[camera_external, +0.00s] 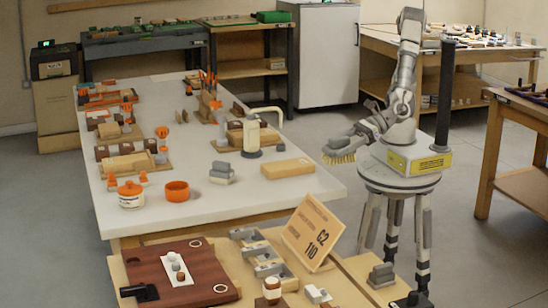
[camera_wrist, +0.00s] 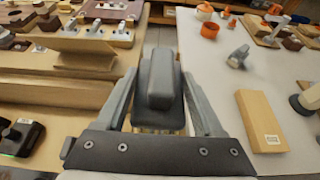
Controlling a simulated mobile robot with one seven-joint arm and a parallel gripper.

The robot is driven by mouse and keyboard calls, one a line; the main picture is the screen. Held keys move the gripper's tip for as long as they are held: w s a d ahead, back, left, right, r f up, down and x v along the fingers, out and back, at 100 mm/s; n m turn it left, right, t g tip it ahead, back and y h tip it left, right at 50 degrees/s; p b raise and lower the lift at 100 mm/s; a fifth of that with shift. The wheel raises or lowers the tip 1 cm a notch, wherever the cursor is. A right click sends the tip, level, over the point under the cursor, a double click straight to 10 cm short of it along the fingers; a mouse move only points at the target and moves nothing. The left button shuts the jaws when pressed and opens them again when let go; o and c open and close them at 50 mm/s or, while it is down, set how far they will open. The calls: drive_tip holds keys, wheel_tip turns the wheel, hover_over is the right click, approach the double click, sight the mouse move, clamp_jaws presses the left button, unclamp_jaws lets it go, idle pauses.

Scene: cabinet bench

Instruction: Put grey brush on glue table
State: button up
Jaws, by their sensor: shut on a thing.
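My gripper (camera_wrist: 162,105) is shut on the grey brush (camera_wrist: 160,78), whose grey handle block sits between the two fingers in the wrist view. In the external view the brush (camera_external: 340,158) shows yellow bristles pointing down, held in the air just off the right end of the white-topped table (camera_external: 250,205). That table carries a white jar with an orange lid (camera_external: 131,195) and an open orange pot (camera_external: 177,191). I cannot read any label that names the glue table. In the wrist view the white tabletop (camera_wrist: 210,75) lies right of the brush.
A tan block (camera_external: 287,168) lies near the white table's right end, with a grey clamp-like piece (camera_external: 222,173) to its left. A wooden table (camera_external: 350,280) with a sign board (camera_external: 313,232) stands in front. The white table's front right corner is bare.

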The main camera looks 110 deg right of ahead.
drive_tip(key=shift+r, duration=0.85)
drive_tip(key=w+d+r+m+g+h+p, duration=0.1)
drive_tip(key=w+d+m+h+p, duration=0.45)
drive_tip(key=w+d, duration=1.45)
drive_tip(key=w+d+f+m+g+h+p, duration=0.15)
drive_tip(key=w+d, duration=0.25)
drive_tip(key=d, duration=0.8)
drive_tip(key=w+d+m+g+h+p, duration=0.2)
drive_tip(key=w+d+h, duration=0.1)
drive_tip(key=d, duration=0.9)
drive_tip(key=shift+t, duration=0.25)
drive_tip(key=shift+w+d+f+b, duration=0.15)
drive_tip(key=shift+f+b, duration=0.1)
drive_tip(key=shift+f, duration=3.5)
drive_tip(key=shift+w+d+f+b, duration=0.1)
drive_tip(key=shift+d+f+b, duration=0.1)
drive_tip(key=shift+f, duration=3.5)
drive_tip(key=shift+s, duration=0.1)
